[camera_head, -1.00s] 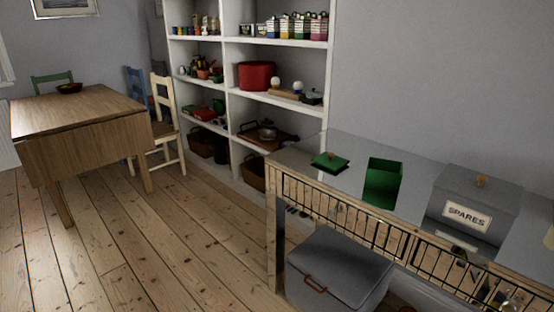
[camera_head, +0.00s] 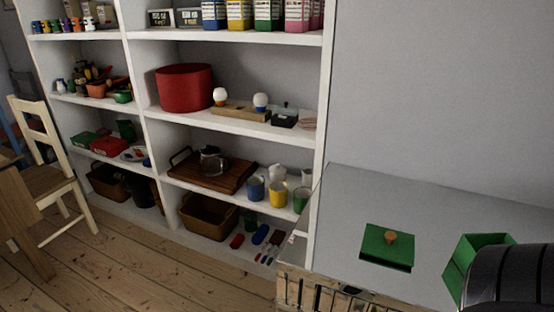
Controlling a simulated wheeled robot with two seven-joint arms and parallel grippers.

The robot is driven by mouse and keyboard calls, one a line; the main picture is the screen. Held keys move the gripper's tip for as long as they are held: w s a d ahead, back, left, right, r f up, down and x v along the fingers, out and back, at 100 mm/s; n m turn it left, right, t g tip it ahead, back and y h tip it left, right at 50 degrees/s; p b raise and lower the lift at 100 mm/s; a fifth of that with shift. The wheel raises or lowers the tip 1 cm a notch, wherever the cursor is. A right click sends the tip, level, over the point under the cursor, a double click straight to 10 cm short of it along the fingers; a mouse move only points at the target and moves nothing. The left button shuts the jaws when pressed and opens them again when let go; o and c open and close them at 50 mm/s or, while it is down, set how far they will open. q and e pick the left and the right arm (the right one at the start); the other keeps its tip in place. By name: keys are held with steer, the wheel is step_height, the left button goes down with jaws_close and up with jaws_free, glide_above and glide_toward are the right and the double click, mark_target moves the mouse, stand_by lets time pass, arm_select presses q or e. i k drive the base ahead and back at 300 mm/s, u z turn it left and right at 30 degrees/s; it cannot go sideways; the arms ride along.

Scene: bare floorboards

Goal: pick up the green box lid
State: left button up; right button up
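The green box lid (camera_head: 386,249) lies flat on the grey tabletop (camera_head: 345,215), near its left end. It is a green square with a round orange-brown knob on top. The open green box (camera_head: 470,258) stands to the right of the lid, apart from it. A dark rounded part of my own body covers the box's lower right side at the picture's right edge. Neither gripper's fingers can be seen.
A white shelf unit (camera_head: 325,130) with pots, mugs, baskets and a red drum (camera_head: 185,88) stands behind and left of the table. A cream chair (camera_head: 50,175) is at the far left. The tabletop behind the lid is clear.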

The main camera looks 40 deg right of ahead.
mark_target(392, 245)
steer(key=i, duration=2.3)
steer(key=z, duration=5.35)
